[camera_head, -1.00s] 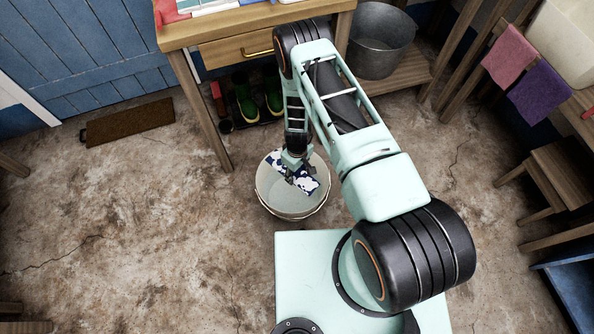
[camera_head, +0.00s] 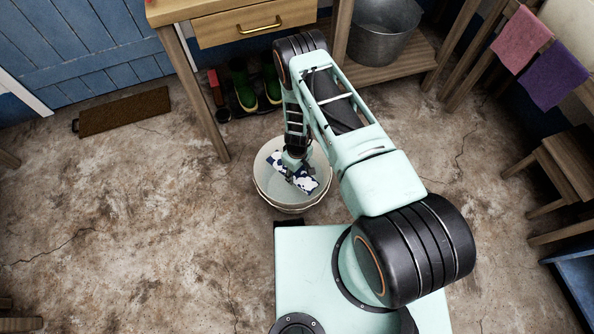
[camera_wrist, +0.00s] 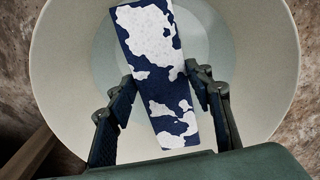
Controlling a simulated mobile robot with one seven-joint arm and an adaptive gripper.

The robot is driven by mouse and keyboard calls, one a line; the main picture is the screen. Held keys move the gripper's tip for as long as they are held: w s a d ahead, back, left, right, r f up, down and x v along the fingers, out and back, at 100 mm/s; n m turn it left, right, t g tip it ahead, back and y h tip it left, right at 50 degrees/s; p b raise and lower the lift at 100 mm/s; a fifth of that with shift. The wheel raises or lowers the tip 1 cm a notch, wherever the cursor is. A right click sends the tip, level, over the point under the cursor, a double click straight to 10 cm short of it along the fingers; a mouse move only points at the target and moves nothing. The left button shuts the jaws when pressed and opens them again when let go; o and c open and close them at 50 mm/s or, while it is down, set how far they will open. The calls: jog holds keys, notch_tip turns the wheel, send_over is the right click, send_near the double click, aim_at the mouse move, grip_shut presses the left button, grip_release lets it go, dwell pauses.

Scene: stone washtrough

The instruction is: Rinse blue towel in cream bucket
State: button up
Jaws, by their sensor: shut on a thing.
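The blue towel (camera_wrist: 155,65) is dark blue with white patches, like suds or stains. My gripper (camera_wrist: 165,95) is shut on it, with one finger at each side of the towel in the wrist view. The towel is held over or inside the mouth of the cream bucket (camera_wrist: 60,60); its exact height against the rim is hard to tell. In the head view the bucket (camera_head: 262,187) stands on the floor in front of my base, with pale water inside. My gripper (camera_head: 294,174) and the towel (camera_head: 308,184) show within its rim.
A wooden table (camera_head: 185,12) with a drawer stands behind the bucket, with green boots (camera_head: 243,88) beneath. A metal tub (camera_head: 380,35) sits on a low shelf. Pink (camera_head: 524,40) and purple (camera_head: 553,74) cloths hang at right.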

jog(key=shift+f+b, duration=3.85)
jog(key=shift+f, duration=1.55)
jog(key=shift+r, duration=0.15)
jog(key=shift+r+p, duration=0.65)
jog(key=shift+r, duration=0.25)
jog(key=shift+f, duration=0.1)
notch_tip(320, 180, down, 2)
jog(key=shift+b, duration=1.15)
